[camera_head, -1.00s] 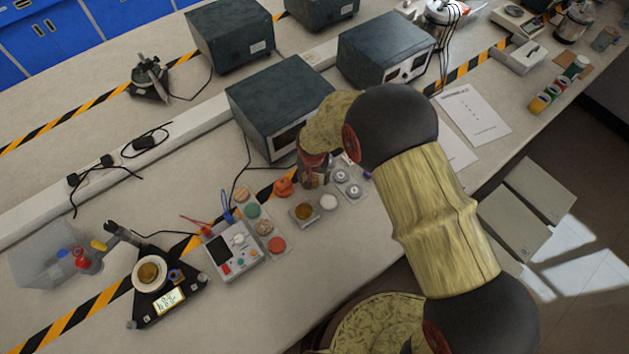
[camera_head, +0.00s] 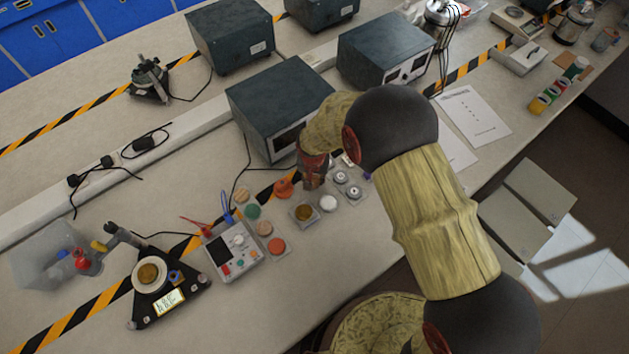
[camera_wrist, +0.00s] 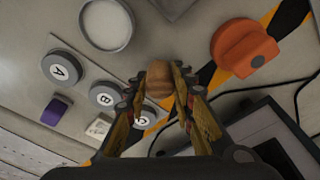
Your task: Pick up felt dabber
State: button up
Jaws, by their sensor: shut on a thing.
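My gripper (camera_wrist: 161,92) is shut on a tan, rounded thing, which I take to be the felt dabber (camera_wrist: 159,76). Its top shows between the fingertips; its lower part is hidden. In the head view my gripper (camera_head: 313,184) is over the bench in front of the dark box, and the dabber cannot be made out there. I cannot tell whether the dabber is clear of the bench.
Round pieces lettered A (camera_wrist: 60,70), B (camera_wrist: 104,96) and C lie close by. An orange knobbed piece (camera_wrist: 245,48) and a pale round dish (camera_wrist: 106,25) are near. A dark box (camera_head: 283,105) stands behind; a meter (camera_head: 232,250) is left.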

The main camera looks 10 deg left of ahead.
aim_at(315, 177)
jog(key=shift+r, duration=0.15)
jog(key=shift+r, duration=0.3)
notch_tip(315, 177, up, 2)
jog(key=shift+r, duration=0.1)
jog(key=s+d+r+p, duration=0.1)
jog(key=s+r, duration=0.9)
jog(key=s, duration=0.4)
jog(key=o, duration=0.6)
jog(key=shift+c, duration=0.2)
jog(key=c, duration=0.4)
